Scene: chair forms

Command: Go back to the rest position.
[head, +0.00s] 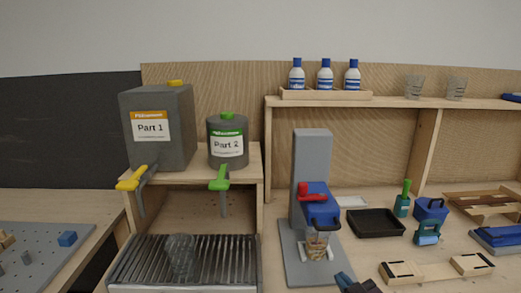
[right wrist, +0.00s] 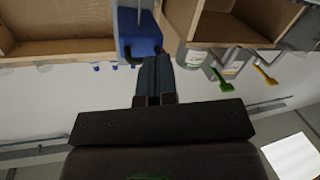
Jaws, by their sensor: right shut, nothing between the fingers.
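My right gripper (head: 345,281) shows at the bottom edge of the head view, in front of the grey press stand (head: 312,165). In the right wrist view its two dark fingers (right wrist: 154,72) are together with nothing between them. Beyond the fingertips in that view is the blue press head (right wrist: 138,35); I cannot tell if they touch it. In the head view the press has a red handle (head: 318,195) and a clear cup (head: 317,247) with brownish contents stands under its blue head. My left gripper is not in view.
Grey containers Part 1 (head: 158,125) and Part 2 (head: 227,142) stand on a wooden shelf over a ribbed grate (head: 225,262). A black tray (head: 375,223), blue tools (head: 430,209) and a wooden fixture (head: 437,270) lie right of the press. Bottles (head: 325,77) stand on the upper shelf.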

